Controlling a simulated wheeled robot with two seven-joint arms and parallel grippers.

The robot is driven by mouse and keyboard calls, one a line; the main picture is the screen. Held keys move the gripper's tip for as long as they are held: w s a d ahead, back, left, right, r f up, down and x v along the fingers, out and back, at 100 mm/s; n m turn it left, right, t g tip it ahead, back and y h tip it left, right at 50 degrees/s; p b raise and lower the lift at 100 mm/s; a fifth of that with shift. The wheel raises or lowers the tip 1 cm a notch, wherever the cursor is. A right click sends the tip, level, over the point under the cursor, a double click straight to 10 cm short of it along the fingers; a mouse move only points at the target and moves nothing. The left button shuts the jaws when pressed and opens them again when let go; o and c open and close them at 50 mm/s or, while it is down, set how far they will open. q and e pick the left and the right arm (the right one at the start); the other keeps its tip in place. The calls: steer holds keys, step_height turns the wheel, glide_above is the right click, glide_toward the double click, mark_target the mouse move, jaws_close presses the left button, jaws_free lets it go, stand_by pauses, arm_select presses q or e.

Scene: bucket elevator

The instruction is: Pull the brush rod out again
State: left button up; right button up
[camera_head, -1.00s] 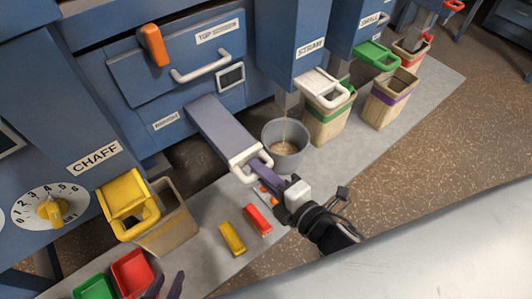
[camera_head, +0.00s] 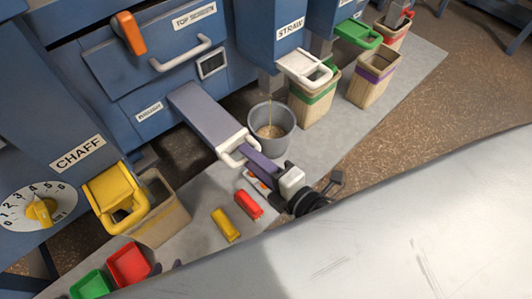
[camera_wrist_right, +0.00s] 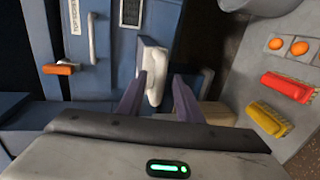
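The brush rod is a long blue-grey bar (camera_head: 203,112) that sticks out of the machine front, with a white loop handle (camera_head: 238,151) at its end. My right gripper (camera_head: 250,155) is at this handle. In the right wrist view, the handle (camera_wrist_right: 157,75) sits between its two purple fingers (camera_wrist_right: 160,88). A gap shows beside the right finger, so the fingers look open around the handle.
A grey bucket (camera_head: 271,128) stands close right of the rod. A yellow brush (camera_head: 225,225) and a red brush (camera_head: 248,204) lie on the grey mat (camera_head: 195,240). The chaff bin (camera_head: 163,222) is at left. A large pale surface covers the lower right.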

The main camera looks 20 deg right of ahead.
steer(key=v, duration=0.9)
steer(key=shift+s+b, duration=0.15)
steer(key=shift+b, duration=0.2)
steer(key=s+d+f+m+g+h, duration=0.1)
steer(key=f+m+g, duration=0.2)
steer(key=f+m, duration=0.6)
steer(key=s+d+f+m+g+h, duration=0.1)
steer(key=s+f+m+g+h, duration=0.1)
steer(key=f+m, duration=0.7)
steer(key=shift+s+d+m+g, duration=0.15)
steer(key=shift+s+m+g, duration=0.15)
steer(key=shift+m+g, duration=0.55)
